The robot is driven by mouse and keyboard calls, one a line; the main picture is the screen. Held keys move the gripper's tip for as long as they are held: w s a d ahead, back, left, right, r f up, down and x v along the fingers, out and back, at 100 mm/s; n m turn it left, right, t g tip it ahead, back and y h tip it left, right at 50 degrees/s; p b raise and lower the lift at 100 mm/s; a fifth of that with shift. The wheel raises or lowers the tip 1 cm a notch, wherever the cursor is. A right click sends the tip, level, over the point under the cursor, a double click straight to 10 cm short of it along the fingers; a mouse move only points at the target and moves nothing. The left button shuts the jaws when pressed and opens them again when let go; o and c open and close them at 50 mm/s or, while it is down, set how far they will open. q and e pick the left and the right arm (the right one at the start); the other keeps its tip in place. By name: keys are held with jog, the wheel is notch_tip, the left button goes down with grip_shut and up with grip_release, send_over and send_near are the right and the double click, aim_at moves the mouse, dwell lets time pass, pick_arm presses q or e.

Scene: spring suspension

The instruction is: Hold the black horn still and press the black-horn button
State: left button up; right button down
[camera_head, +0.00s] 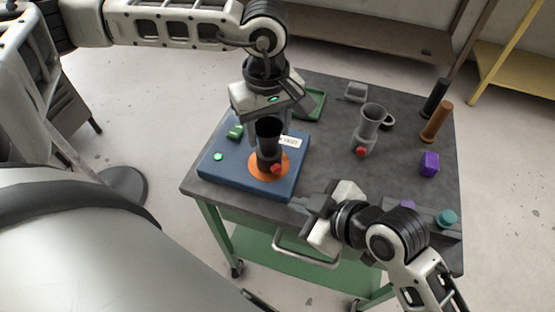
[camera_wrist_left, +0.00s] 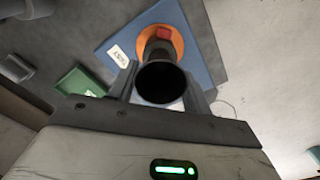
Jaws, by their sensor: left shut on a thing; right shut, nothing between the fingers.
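The black horn (camera_head: 268,140) stands upright on an orange disc (camera_head: 284,168) on a blue base (camera_head: 222,177). Its red button (camera_head: 276,169) is on its lower side, facing the front right. In the left wrist view the horn's dark open mouth (camera_wrist_left: 162,83) faces the camera, with the red button (camera_wrist_left: 163,33) beyond it. My left gripper (camera_head: 262,132) comes from above and behind and is shut on the horn. Its fingers also show on both sides of the horn (camera_wrist_left: 160,88). My right gripper (camera_head: 298,204) is shut and empty by the table's front edge, right of and nearer than the blue base.
A grey horn (camera_head: 369,120) with a red button stands right of centre. Black and brown cylinders (camera_head: 436,122), a purple block (camera_head: 429,163) and a teal piece (camera_head: 446,218) are farther right. A green tray (camera_head: 315,104) lies behind the blue base. The table between the base and grey horn is clear.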

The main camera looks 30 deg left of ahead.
pick_arm(q)
jog(key=o, duration=1.1)
jog(key=shift+o, duration=0.2)
